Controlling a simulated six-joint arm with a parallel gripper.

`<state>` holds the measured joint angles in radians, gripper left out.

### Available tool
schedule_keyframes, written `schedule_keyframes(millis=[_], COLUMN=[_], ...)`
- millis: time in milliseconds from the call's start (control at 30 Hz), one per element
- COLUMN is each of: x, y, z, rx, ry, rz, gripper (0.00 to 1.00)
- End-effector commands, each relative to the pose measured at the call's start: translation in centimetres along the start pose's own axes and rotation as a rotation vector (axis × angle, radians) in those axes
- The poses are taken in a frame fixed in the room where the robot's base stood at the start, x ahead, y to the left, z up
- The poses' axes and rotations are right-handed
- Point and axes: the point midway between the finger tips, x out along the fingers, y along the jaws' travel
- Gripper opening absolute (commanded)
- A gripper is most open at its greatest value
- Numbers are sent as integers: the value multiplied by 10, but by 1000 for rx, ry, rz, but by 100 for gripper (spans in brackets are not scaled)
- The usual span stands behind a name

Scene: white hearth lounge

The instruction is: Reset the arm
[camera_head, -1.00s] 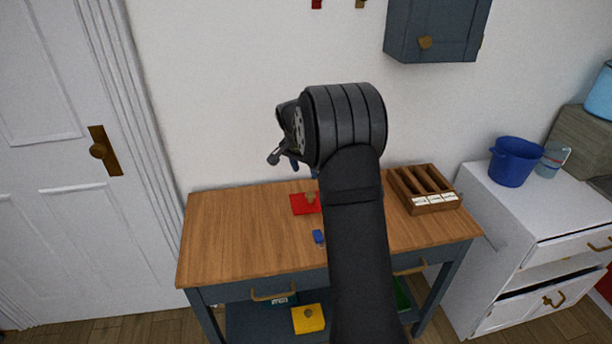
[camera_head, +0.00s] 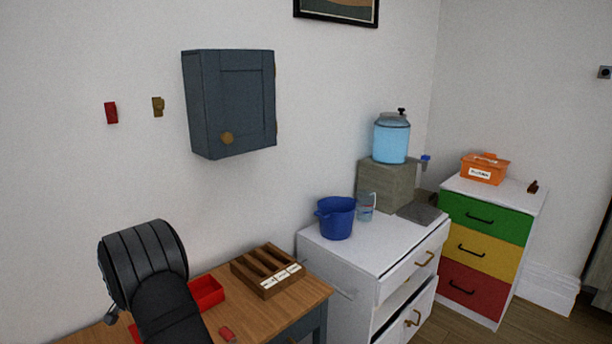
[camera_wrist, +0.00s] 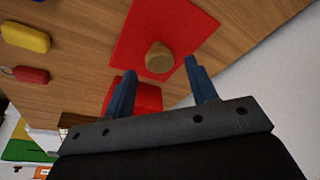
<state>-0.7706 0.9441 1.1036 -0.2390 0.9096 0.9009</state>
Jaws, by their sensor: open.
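My gripper (camera_wrist: 160,68) is open in the wrist view, its two blue fingers apart with nothing gripped between them. Past the fingertips lies a flat red lid (camera_wrist: 150,25) with a round wooden knob (camera_wrist: 159,58). I cannot tell how far the fingers are from the knob. A red box (camera_wrist: 148,97) shows partly behind the fingers. In the head view my dark arm is at the lower left and hides most of the gripper. The open red box (camera_head: 208,290) stands on the wooden table (camera_head: 292,309), right of the arm.
A small red block (camera_head: 227,334) and a wooden slotted tray (camera_head: 262,285) are on the table. A yellow block (camera_wrist: 25,37) shows in the wrist view. A blue-grey wall cabinet (camera_head: 232,100) hangs above. A white cabinet (camera_head: 345,250) with a blue bucket (camera_head: 336,218) stands right.

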Motion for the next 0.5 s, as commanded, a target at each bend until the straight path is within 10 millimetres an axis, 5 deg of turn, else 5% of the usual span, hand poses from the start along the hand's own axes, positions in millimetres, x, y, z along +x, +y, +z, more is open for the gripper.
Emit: schedule_keyframes(millis=[100,500], x=[24,-17], y=[1,0], z=[2,-10], rx=[0,1], ry=[-3,1], rz=[3,0], gripper=[52,52])
